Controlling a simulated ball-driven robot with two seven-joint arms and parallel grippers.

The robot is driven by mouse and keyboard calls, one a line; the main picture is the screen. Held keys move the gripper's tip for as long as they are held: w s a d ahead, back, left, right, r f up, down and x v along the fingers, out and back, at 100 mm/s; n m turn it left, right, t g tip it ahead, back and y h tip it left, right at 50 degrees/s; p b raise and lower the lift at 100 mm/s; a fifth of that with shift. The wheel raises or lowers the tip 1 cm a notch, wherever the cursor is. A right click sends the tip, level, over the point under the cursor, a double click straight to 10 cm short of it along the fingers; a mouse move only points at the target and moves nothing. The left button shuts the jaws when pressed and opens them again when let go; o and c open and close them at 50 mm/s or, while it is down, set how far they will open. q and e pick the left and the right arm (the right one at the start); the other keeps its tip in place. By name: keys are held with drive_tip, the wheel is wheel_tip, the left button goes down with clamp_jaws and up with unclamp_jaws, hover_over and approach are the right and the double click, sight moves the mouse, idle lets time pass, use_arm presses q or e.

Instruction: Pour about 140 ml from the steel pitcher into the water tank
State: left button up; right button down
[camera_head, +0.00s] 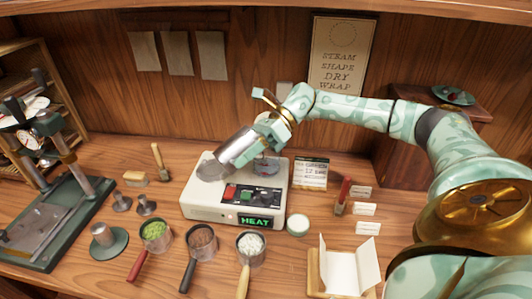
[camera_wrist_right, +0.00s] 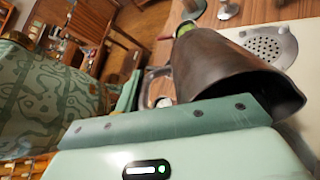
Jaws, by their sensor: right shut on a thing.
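The steel pitcher (camera_head: 234,148) is held in the air over the pale steamer on the table. It is tilted well over, its mouth toward the lower left. My right gripper (camera_head: 264,132) is shut on it. In the right wrist view the pitcher (camera_wrist_right: 222,72) looks dark and its open rim faces lower right. I see no stream of water, and the water level inside is hidden. A clear round part (camera_head: 266,168) on the steamer's top, right of the pitcher, looks like the water tank; its fill cannot be read. My left gripper is not in view.
The steamer (camera_head: 205,206) has a lit HEAT display, buttons and a perforated plate (camera_wrist_right: 268,44). Three handled cups (camera_head: 250,248) stand in front, and a small white-topped round pot (camera_head: 297,226) is to the right. A press (camera_head: 45,215) stands left. A paper-lined wooden tray (camera_head: 318,270) lies front right.

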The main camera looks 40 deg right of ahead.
use_arm(q)
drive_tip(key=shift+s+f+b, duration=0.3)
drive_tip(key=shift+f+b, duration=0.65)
drive_tip(key=shift+b, duration=0.05)
use_arm(e)
drive_tip(key=shift+d+r+y, duration=0.15)
drive_tip(key=shift+r+y, duration=0.2)
drive_tip(key=shift+y, duration=0.25)
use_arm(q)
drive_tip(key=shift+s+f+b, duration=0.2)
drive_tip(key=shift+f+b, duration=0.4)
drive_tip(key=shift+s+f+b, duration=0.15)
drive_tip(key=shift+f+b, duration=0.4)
use_arm(e)
drive_tip(key=shift+s+d+r+y, duration=0.1)
drive_tip(key=shift+d+r+y, duration=0.25)
drive_tip(key=shift+d+y, duration=0.25)
use_arm(q)
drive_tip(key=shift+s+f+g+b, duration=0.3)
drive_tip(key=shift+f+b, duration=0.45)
drive_tip(key=shift+b, duration=0.05)
use_arm(e)
drive_tip(key=shift+r+t+y, duration=0.1)
drive_tip(key=shift+t+y, duration=0.2)
drive_tip(key=shift+y, duration=0.1)
